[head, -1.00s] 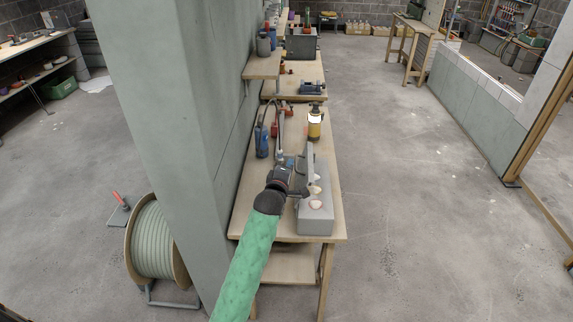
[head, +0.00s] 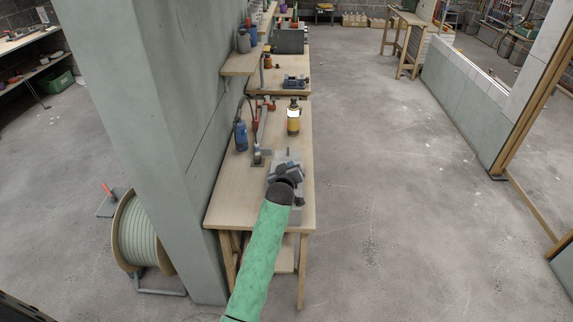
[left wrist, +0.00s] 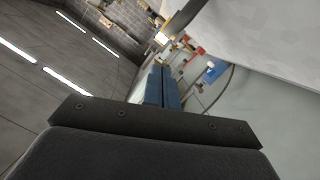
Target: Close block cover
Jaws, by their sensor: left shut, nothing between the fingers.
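The grey block (head: 296,214) stands near the front of the narrow wooden workbench. My left arm and gripper cover most of it, and only its far end and a strip at the right show. My left gripper (head: 285,170) is over the block in the head view. In the left wrist view its blue fingers (left wrist: 162,86) are together, with nothing between them. The cover cannot be told apart from the block behind the gripper, so its angle is unclear. My right gripper is not in view.
A yellow-and-black bottle (head: 293,117) stands behind the block on the workbench (head: 230,205). A blue tool (head: 241,136) is at the left, by the grey-green pillar (head: 140,120). A cable reel (head: 140,232) is on the floor at left. Floor to the right is clear.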

